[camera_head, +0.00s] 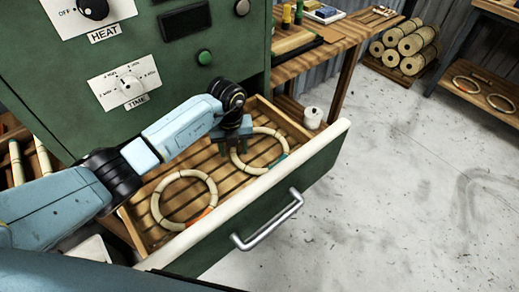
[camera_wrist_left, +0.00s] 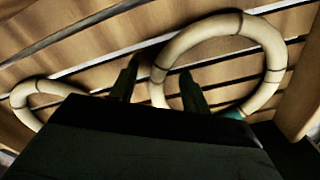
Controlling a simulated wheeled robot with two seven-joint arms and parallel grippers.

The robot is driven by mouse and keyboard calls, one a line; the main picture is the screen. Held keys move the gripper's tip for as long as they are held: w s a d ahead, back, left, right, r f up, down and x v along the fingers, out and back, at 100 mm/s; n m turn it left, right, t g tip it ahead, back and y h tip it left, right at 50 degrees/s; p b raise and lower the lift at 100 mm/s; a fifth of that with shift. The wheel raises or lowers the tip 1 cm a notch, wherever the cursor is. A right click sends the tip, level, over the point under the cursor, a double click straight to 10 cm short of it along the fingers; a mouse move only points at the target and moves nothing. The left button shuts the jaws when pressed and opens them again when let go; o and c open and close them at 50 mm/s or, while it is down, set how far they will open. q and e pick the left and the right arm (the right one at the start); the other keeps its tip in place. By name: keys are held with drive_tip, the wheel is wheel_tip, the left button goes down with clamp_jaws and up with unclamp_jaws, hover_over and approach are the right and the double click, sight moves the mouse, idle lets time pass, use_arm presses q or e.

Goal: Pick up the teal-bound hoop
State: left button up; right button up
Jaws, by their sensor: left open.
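The teal-bound hoop (camera_head: 284,141) is a pale rattan ring lying on the slatted floor of the open drawer, toward its right end. Its teal binding (camera_head: 281,157) faces the drawer front. My left gripper (camera_head: 231,148) points down at the hoop's left side and is open. In the left wrist view its fingers (camera_wrist_left: 160,66) stand on either side of the hoop's rim (camera_wrist_left: 272,45), one inside the ring and one outside. I cannot tell how deep they reach. The teal binding shows partly behind the gripper body (camera_wrist_left: 235,113). My right gripper is not in view.
A second hoop (camera_head: 182,173) with an orange binding lies left in the drawer; part of it shows in the wrist view (camera_wrist_left: 22,92). The green drawer front (camera_head: 318,160) with its handle (camera_head: 268,222) borders the near side. The green heater cabinet (camera_head: 150,50) stands behind.

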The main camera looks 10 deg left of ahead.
use_arm(q)
clamp_jaws()
drive_tip(key=shift+r, duration=0.15)
